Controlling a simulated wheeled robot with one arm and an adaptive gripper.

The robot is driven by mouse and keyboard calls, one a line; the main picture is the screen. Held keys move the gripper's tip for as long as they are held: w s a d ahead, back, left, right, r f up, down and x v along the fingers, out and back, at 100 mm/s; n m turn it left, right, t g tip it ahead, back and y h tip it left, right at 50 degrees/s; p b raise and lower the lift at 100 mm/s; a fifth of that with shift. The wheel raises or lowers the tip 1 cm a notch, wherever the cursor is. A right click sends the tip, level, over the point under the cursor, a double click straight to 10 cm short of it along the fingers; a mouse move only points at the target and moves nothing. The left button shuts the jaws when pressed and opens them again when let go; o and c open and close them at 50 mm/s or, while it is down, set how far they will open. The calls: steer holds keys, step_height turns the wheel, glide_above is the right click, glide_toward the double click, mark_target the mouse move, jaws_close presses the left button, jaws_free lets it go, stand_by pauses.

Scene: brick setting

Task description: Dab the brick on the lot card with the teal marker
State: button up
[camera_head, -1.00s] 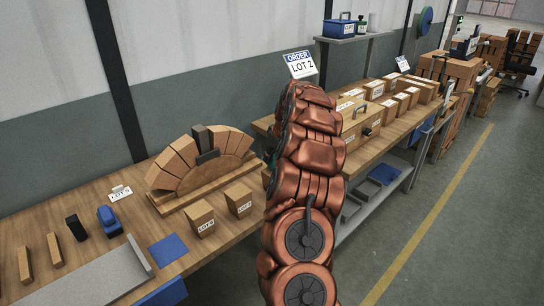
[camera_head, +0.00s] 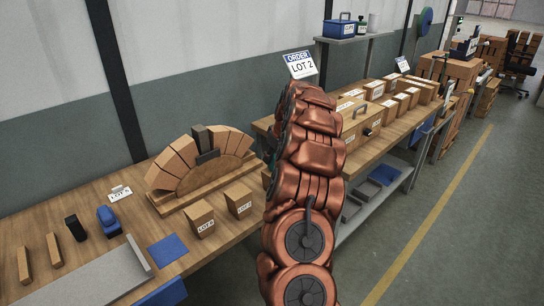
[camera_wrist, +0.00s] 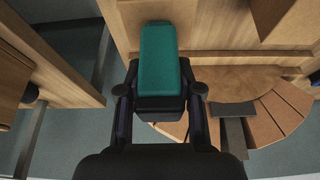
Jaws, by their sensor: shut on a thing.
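The order card (camera_head: 302,65) on the wall reads LOT 2. Two labelled bricks stand at the near table's front right: a left one (camera_head: 200,219) and a right one (camera_head: 239,200); their small lot numbers are hard to read. My gripper (camera_wrist: 160,92) is shut on the teal marker (camera_wrist: 160,55), a teal block with a dark base, in the wrist view. In the head view my arm hides the gripper; only a sliver of teal shows at its left edge. No labelled brick face shows clearly in the wrist view.
A brick arch (camera_head: 205,165) on a wooden base stands behind the bricks. A small lot sign (camera_head: 120,194), a blue tool (camera_head: 109,220), a black block (camera_head: 76,228) and a blue pad (camera_head: 168,250) lie to the left. The far table (camera_head: 372,150) holds several labelled boxes.

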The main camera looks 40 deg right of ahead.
steer(key=shift+f, duration=0.15)
steer(key=shift+r, duration=3.6)
steer(key=shift+a, duration=0.15)
